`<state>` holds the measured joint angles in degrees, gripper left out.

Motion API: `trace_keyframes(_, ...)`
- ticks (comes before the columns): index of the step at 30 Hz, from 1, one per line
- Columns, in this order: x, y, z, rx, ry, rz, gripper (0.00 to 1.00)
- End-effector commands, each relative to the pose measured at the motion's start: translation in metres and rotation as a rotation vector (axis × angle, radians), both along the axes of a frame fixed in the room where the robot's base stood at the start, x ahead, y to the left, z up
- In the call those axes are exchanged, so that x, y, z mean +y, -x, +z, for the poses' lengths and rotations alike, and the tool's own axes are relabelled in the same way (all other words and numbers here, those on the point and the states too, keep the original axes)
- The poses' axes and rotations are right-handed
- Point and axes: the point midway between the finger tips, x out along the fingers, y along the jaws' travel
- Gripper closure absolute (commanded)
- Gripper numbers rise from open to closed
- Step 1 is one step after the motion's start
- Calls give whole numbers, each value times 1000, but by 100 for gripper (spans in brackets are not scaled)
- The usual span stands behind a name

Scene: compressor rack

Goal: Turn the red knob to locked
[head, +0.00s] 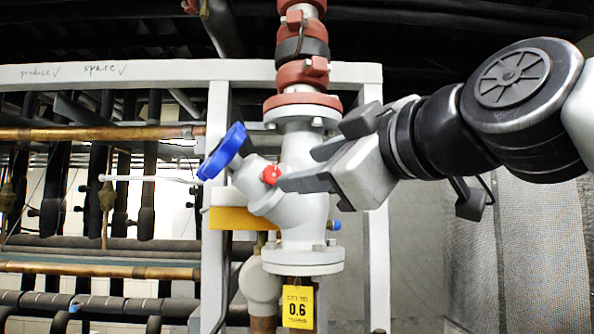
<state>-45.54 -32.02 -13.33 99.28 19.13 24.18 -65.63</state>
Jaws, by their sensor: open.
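The upper finger lies across the valve body, up and to the right of the knob. The knob's locked marking cannot be made out.
A red pipe fitting (303,72) rises above the valve. A white frame post (376,250) stands at right and copper pipes (100,133) run at left. Open space shows at lower right, before a mesh panel (515,250).

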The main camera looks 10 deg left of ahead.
Motion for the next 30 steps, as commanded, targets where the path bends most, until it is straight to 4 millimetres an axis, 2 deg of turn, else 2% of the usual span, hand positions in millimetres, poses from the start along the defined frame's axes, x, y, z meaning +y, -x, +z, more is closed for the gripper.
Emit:
trace_keyframes(6, 32, -35, 0, 3, 2, 1, 55)
trace_keyframes(12, 49, -55, 0, 2, 1, 1, 55)
trace_keyframes(25, 55, -62, 0, 0, -1, -1, 55)
trace_keyframes(30, 55, -62, 0, 0, 0, 0, 84)
